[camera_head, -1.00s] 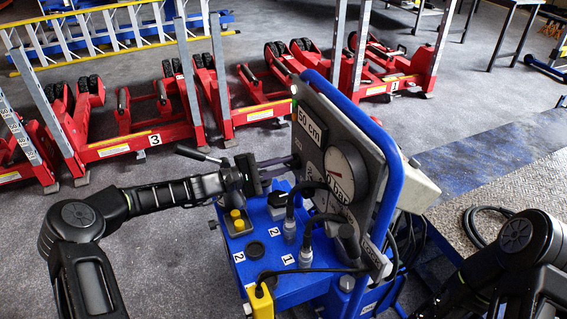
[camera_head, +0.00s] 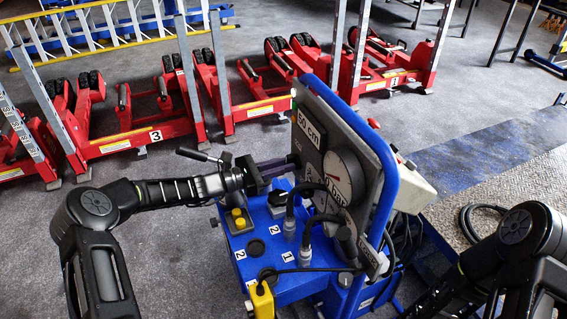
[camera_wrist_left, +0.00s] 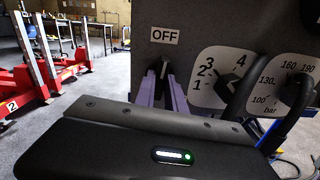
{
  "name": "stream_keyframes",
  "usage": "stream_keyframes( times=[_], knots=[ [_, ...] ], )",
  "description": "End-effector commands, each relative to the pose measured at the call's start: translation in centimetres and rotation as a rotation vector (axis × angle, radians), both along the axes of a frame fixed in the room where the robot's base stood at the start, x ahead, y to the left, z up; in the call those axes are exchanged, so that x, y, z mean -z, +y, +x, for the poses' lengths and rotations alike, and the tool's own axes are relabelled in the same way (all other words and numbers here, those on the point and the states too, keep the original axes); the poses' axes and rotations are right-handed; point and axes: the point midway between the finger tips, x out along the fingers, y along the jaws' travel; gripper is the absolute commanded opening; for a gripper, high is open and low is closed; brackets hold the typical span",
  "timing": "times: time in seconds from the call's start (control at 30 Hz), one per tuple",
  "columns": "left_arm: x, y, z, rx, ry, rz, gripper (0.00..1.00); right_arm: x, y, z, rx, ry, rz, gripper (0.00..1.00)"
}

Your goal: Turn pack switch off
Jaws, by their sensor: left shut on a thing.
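The pack switch (camera_wrist_left: 163,69) is a small dark knob just below the white OFF label (camera_wrist_left: 164,36) on the grey panel in the left wrist view. My left gripper (camera_wrist_left: 163,88) has its purple-grey fingers on both sides of the switch and is shut on it. In the head view my left gripper (camera_head: 290,162) reaches from the left to the panel's left part; the switch is too small and covered to make out there. My right arm shows at the lower right of the head view, but its gripper does not.
The blue control unit (camera_head: 240,268) carries a yellow button (camera_head: 238,217), cables and a grey gauge panel (camera_head: 325,110). A numbered dial (camera_wrist_left: 215,75) sits right of the switch. Red jacks (camera_head: 180,143) stand behind.

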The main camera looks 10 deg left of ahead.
Motion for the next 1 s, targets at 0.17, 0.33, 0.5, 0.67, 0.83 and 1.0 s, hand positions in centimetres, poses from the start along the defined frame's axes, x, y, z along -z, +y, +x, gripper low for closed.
stream_keyframes(
  times=[0.17,0.33,0.5,0.67,0.83,1.0],
  knots=[
    [0.05,0.00,-0.03,0.001,0.070,-0.045,0.00,-0.35,0.00,0.00,0.000,0.000,0.000,0.36],
    [0.07,0.00,-0.03,0.000,0.102,-0.067,0.00,-0.44,0.01,0.01,0.000,0.000,0.000,0.36],
    [0.10,0.01,-0.03,0.000,0.109,-0.072,0.00,-0.45,0.01,0.00,0.000,0.000,0.000,0.36],
    [0.11,0.02,-0.03,0.000,0.109,-0.072,0.00,-0.44,0.01,0.00,0.000,0.000,0.000,0.36],
    [0.10,0.01,-0.03,0.000,0.109,-0.072,0.21,-0.44,0.00,0.00,0.000,0.000,0.000,0.36],
    [0.06,0.01,-0.02,0.000,0.108,-0.071,0.35,-0.45,0.01,0.01,0.000,0.000,0.000,0.36]
  ],
)
